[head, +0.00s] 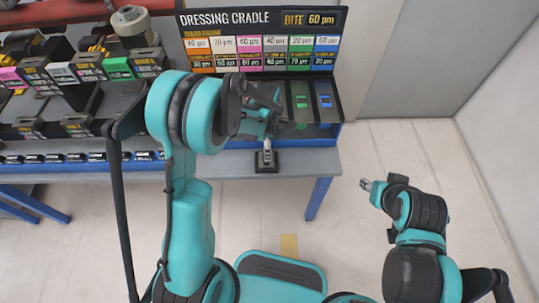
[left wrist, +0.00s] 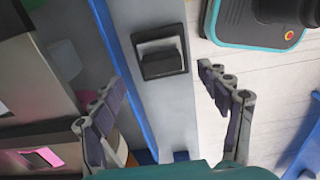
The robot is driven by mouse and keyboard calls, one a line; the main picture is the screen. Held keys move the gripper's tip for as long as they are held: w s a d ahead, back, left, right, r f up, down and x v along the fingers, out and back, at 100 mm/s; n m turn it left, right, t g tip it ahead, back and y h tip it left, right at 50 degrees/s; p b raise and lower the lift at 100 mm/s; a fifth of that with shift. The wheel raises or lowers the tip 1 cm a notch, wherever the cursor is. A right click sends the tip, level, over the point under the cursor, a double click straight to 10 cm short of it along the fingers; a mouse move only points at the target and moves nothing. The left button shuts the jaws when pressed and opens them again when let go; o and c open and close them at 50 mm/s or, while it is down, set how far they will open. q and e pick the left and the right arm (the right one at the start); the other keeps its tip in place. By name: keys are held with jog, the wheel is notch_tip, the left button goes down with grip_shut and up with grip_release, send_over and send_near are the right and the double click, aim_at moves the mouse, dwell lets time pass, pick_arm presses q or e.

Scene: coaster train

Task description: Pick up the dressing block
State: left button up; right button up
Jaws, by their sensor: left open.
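A small grey block, which I take to be the dressing block (head: 267,148), sits in a black holder (head: 266,168) near the front edge of the workbench. In the left wrist view the grey block (left wrist: 158,47) and its black holder (left wrist: 163,67) lie between and a little beyond the fingertips. My left gripper (head: 264,124) is above the bench by the block, partly hidden by its own arm. In the left wrist view this gripper (left wrist: 160,95) is open and empty. My right gripper (head: 368,185) is over the floor at the right, away from the bench; its jaws are too small to read.
The dressing cradle sign (head: 262,40) stands behind the bench, reading "BITE 60 µm", above coloured label cards. Racks of dark labelled blocks (head: 75,70) fill the bench's left side. The bench (head: 225,165) has a blue edge. The floor (head: 385,145) right of it is clear.

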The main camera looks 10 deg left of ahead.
pick_arm(q)
notch_tip(320, 180, down, 6)
jog(key=b, duration=0.2)
jog(key=shift+s+a+f+b, duration=0.1)
jog(key=shift+a+f+b, duration=0.05)
jog(key=shift+b, duration=0.25)
jog(key=c, duration=1.7)
jog(key=shift+o, duration=0.2)
